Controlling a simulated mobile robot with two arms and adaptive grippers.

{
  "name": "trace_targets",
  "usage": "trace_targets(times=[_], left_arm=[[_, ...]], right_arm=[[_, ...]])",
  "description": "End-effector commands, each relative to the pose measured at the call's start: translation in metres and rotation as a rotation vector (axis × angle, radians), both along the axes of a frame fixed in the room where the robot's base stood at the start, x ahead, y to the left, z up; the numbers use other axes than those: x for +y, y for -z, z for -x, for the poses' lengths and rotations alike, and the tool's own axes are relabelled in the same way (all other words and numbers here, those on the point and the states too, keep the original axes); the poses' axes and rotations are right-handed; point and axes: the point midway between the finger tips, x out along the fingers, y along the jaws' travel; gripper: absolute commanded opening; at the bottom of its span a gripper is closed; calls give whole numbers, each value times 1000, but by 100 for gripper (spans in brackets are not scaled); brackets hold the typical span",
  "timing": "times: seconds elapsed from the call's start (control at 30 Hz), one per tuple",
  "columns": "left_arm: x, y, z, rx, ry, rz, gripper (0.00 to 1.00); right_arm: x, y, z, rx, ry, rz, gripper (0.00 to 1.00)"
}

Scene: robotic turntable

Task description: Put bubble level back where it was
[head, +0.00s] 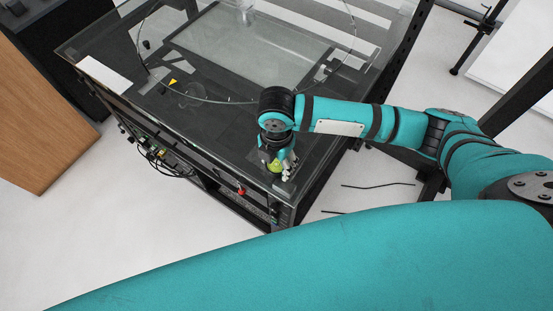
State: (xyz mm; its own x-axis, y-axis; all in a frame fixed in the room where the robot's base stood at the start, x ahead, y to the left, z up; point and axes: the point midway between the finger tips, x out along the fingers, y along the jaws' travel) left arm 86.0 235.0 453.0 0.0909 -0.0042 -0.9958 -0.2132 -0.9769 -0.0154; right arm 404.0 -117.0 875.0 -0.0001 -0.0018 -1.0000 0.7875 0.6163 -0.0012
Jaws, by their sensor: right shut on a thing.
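My right gripper (281,171) points down over the near right corner of the glass-topped turntable table (185,125). A small yellow-green thing (275,165), which looks like the bubble level, shows at its fingers. The gripper is shut on it, and the fingers and wrist hide part of it. I cannot tell whether it touches the table top. My left gripper is out of view.
A red knob (241,190) and cables (155,152) are on the table's front side. A small yellow marker (172,82) lies on the table top. A wooden panel (40,125) stands at left. The front left of the top looks mostly clear.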

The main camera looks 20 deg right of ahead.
Motion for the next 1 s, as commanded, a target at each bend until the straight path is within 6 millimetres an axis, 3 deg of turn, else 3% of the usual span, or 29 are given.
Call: trace_targets(times=[0.3,0.33,0.5,0.83,1.0], left_arm=[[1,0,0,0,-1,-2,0],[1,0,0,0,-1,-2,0],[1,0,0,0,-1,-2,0],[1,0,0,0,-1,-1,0],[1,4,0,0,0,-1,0]], right_arm=[[1,3,0,-1,0,-1,13],[1,3,0,-1,0,-1,56],[0,3,0,-1,0,-1,76],[1,-2,-1,-2,0,-2,76],[1,-26,-2,-5,0,-3,76]])
